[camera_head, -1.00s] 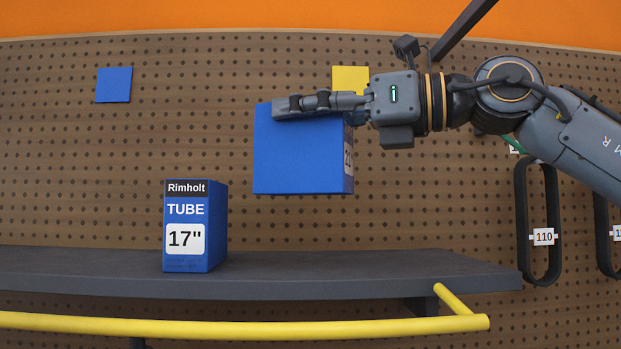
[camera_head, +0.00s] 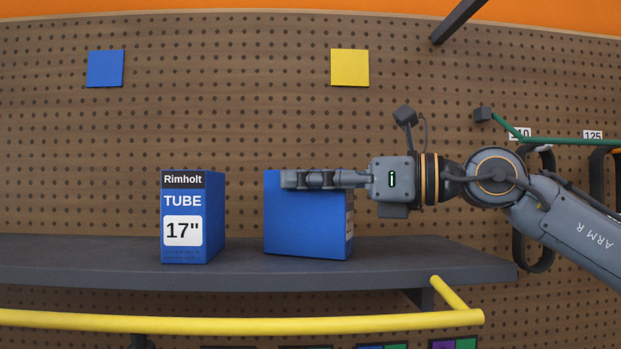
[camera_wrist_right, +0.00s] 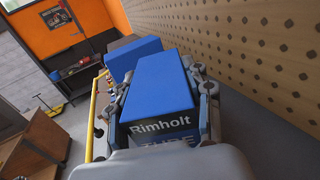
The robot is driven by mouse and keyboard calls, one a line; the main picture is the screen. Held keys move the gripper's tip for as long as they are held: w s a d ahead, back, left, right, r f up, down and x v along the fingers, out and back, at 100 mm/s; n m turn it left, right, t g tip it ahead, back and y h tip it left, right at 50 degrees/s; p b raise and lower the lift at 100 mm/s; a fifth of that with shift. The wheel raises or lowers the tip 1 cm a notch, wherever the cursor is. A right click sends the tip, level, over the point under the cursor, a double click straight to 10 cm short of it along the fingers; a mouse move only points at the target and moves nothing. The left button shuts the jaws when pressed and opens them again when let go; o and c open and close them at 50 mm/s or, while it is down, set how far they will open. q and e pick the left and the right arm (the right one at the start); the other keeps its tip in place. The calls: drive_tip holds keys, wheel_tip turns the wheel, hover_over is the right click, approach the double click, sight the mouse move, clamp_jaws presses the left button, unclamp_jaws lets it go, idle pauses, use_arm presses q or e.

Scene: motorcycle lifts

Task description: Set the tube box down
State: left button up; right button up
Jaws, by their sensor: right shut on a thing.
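My right gripper (camera_head: 300,180) is shut on a blue tube box (camera_head: 305,220), with a finger across the upper part of its near face. The held box is at the grey shelf (camera_head: 410,258), its lower edge low over the shelf surface; I cannot tell if it touches. In the right wrist view the held box (camera_wrist_right: 163,90) sits between both fingers, with "Rimholt" on its end. A second blue box marked "Rimholt TUBE 17"" (camera_head: 183,218) stands upright on the shelf to the left, apart from the held one. My left gripper is not in view.
A yellow rail (camera_head: 230,325) runs along the shelf's front below it. A pegboard (camera_head: 230,110) stands behind, with a blue square (camera_head: 105,68) and a yellow square (camera_head: 350,67) on it. The shelf is bare left of the standing box.

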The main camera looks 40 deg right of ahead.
drive_tip(key=shift+f, duration=0.15)
drive_tip(key=o, duration=1.5)
drive_tip(key=shift+c, duration=0.2)
drive_tip(key=shift+r, duration=0.25)
drive_tip(key=b+v, duration=0.5)
drive_tip(key=v, duration=0.6)
drive_tip(key=shift+s+d+f, duration=0.15)
drive_tip(key=shift+s+d, duration=0.1)
drive_tip(key=shift+s, duration=0.15)
